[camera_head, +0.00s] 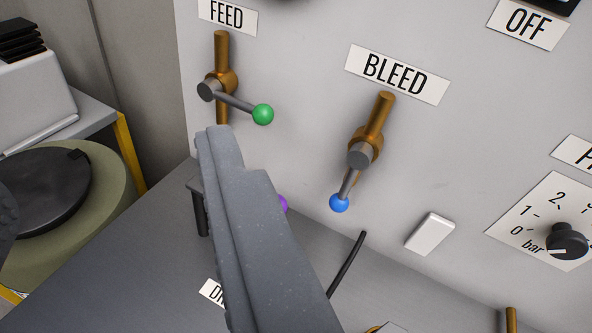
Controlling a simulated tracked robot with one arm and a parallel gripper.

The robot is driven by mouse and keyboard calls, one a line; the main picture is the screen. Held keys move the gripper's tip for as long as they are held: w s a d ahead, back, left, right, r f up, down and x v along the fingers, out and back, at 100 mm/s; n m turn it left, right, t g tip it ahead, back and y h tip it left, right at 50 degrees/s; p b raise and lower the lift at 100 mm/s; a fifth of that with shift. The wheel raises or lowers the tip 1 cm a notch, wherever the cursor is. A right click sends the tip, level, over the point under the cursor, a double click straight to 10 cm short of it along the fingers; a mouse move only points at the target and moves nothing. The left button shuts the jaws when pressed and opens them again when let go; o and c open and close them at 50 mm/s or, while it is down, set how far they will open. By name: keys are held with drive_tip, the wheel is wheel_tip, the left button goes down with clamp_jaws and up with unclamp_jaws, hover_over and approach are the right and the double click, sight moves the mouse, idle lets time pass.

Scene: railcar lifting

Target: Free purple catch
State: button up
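The purple catch shows only as a small purple knob (283,204) at the foot of the grey panel. Most of it is hidden behind a grey finger of my gripper (110,165). That finger rises from the bottom middle, tip near the FEED valve. A dark grey shape at the left edge looks like the other finger, far apart from it. My gripper appears open, with nothing seen between the fingers. I cannot tell whether the finger touches the purple knob.
The FEED valve lever with a green knob (263,114) and the BLEED valve lever with a blue knob (339,203) stick out from the panel. A pressure dial (567,241) is at right. A drum (50,195) stands at left.

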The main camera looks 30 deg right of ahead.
drive_tip(key=w+d+f+h+p, duration=0.1)
drive_tip(key=d+f, duration=0.2)
drive_tip(key=f, duration=0.4)
drive_tip(key=w+d+f+m+t+h, duration=0.1)
drive_tip(key=d+f+h, duration=0.15)
drive_tip(key=f, duration=0.45)
drive_tip(key=w+d+f+p, duration=0.1)
drive_tip(key=d+f, duration=0.2)
drive_tip(key=f, duration=0.4)
drive_tip(key=shift+d+x, duration=0.2)
drive_tip(key=shift+x, duration=6.6)
clamp_jaws()
drive_tip(key=shift+s+d+r+h, duration=0.1)
drive_tip(key=shift+h, duration=0.15)
